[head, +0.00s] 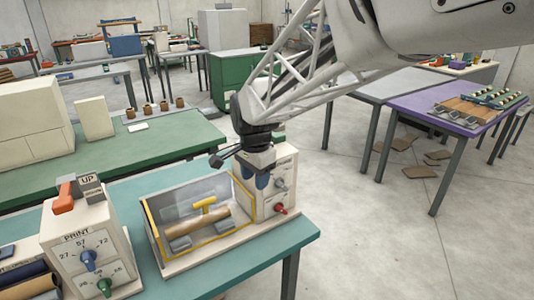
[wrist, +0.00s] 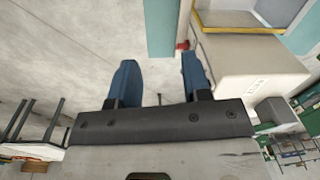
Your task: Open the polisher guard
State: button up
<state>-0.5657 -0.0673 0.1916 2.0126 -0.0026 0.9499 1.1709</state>
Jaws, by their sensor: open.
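The polisher (head: 262,225) stands on the teal table, with a cream control box at its right end. Its guard (head: 180,197) is a clear panel edged in yellow, with a yellow T-shaped handle (head: 204,204). The guard appears down over a tan roller (head: 197,230) and grey pads. My gripper (head: 262,185) is at the control box, right of the handle and apart from it. In the wrist view my gripper (wrist: 160,72) has its blue fingers spread with nothing between them. Part of the yellow edge (wrist: 240,29) shows there, off to the right of the fingers.
The control box carries a red knob (head: 281,209) close to my gripper. A cream PRINT box (head: 85,245) with an orange lever stands left of the polisher. A green table (head: 150,150) is behind, and a purple table (head: 430,105) is at right. Open floor lies between.

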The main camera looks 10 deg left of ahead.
jog(key=m, duration=0.2)
send_over(204, 201)
jog(key=shift+g, duration=0.3)
notch_tip(204, 201, down, 6)
jog(key=shift+a+r, duration=0.1)
jog(key=shift+r, duration=0.05)
jog(key=shift+f, duration=3.9)
grip_shut()
